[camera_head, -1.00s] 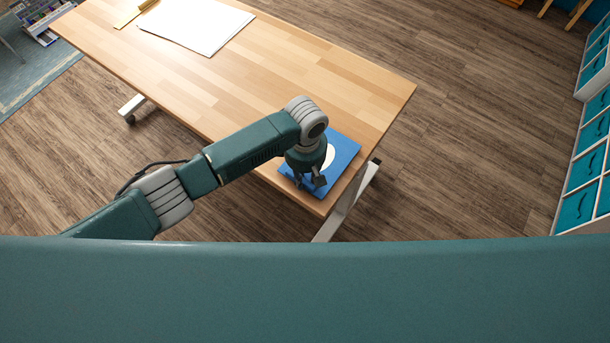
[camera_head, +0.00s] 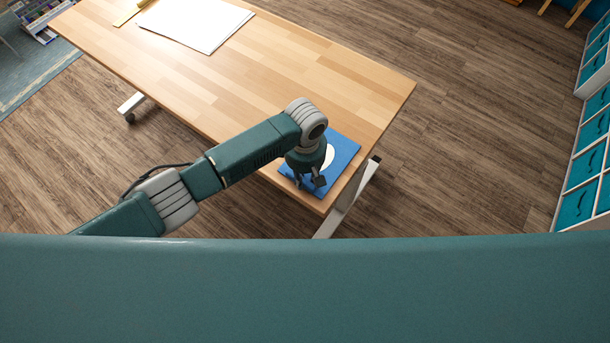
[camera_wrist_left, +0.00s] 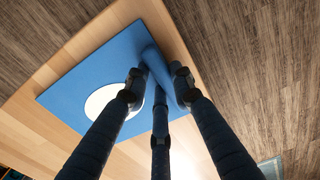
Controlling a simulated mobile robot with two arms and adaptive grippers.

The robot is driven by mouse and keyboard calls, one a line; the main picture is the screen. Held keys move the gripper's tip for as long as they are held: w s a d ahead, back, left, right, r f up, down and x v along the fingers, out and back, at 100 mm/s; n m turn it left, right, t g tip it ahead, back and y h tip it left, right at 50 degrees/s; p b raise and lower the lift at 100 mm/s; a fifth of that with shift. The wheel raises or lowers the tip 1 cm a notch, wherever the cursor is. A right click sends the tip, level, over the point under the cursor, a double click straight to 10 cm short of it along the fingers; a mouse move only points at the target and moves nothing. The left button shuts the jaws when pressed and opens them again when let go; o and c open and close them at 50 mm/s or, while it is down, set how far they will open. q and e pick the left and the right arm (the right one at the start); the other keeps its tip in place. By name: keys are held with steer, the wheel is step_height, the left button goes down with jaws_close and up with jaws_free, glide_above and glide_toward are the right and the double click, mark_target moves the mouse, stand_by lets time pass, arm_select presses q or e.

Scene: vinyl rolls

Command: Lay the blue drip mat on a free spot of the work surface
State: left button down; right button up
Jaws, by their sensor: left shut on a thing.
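The blue drip mat (camera_head: 346,151) is a flat blue sheet with a pale round patch. It lies on the near right corner of the wooden work surface (camera_head: 300,70), close to its edges. My left gripper (camera_head: 309,181) points down at the mat's near part and covers some of it. In the left wrist view, the mat (camera_wrist_left: 85,78) lies mostly flat, with a raised fold along one side. The fingers of my left gripper (camera_wrist_left: 157,82) are shut on that fold. My right gripper is in neither view.
White sheets (camera_head: 197,24) lie at the far left of the work surface, with a yellow strip (camera_head: 131,12) beside them. The middle of the surface is bare. A shelf with teal drawers (camera_head: 584,170) stands on the floor at the right.

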arm_select(q)
steer(key=shift+f, duration=0.1)
steer(key=c, duration=1.4)
jaws_free()
steer(key=shift+o, duration=0.2)
steer(key=o, duration=1.2)
steer(key=shift+c, duration=0.2)
step_height(320, 180, up, 6)
steer(key=p, duration=0.6)
steer(key=shift+p, duration=0.35)
steer(key=shift+r, duration=1.5)
